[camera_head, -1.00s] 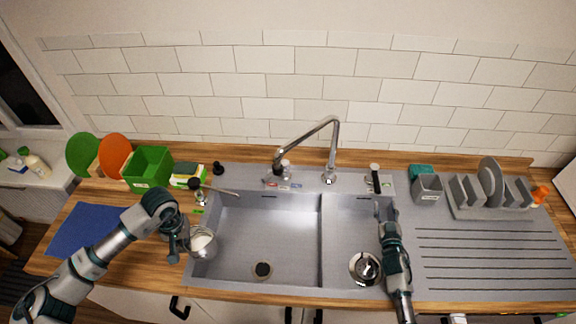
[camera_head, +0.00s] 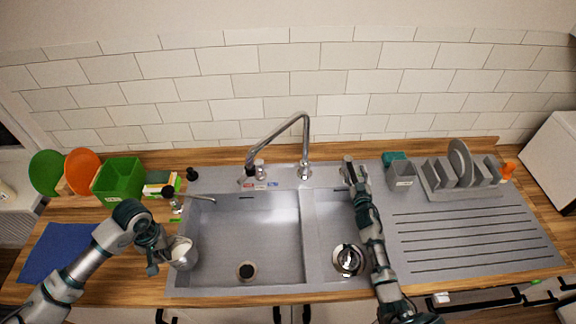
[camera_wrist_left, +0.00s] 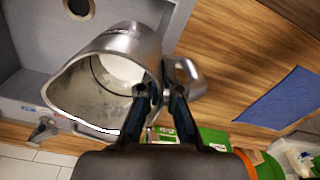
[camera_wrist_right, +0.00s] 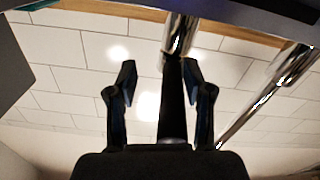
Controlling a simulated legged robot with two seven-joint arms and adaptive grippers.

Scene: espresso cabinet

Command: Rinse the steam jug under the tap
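The metal steam jug (camera_head: 183,254) is at the left rim of the large basin, with whitish residue inside. In the left wrist view the jug (camera_wrist_left: 120,50) is tilted, its mouth toward the camera. My left gripper (camera_head: 160,252) is shut on its handle (camera_wrist_left: 186,78). The chrome tap (camera_head: 305,135) stands behind the sink, its spout reaching left over the large basin. My right gripper (camera_head: 350,176) is at the black-topped lever (camera_head: 347,158) right of the tap. In the right wrist view its fingers are open on either side of the lever's dark stem (camera_wrist_right: 172,100), with visible gaps.
The large basin (camera_head: 250,225) is empty, with a dark drain (camera_head: 246,271). The small basin (camera_head: 335,215) is to its right. A thin spout (camera_head: 200,196) reaches over the left rim. A grey caddy (camera_head: 402,176) and dish rack (camera_head: 460,180) stand right. A green bin (camera_head: 118,180) stands left.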

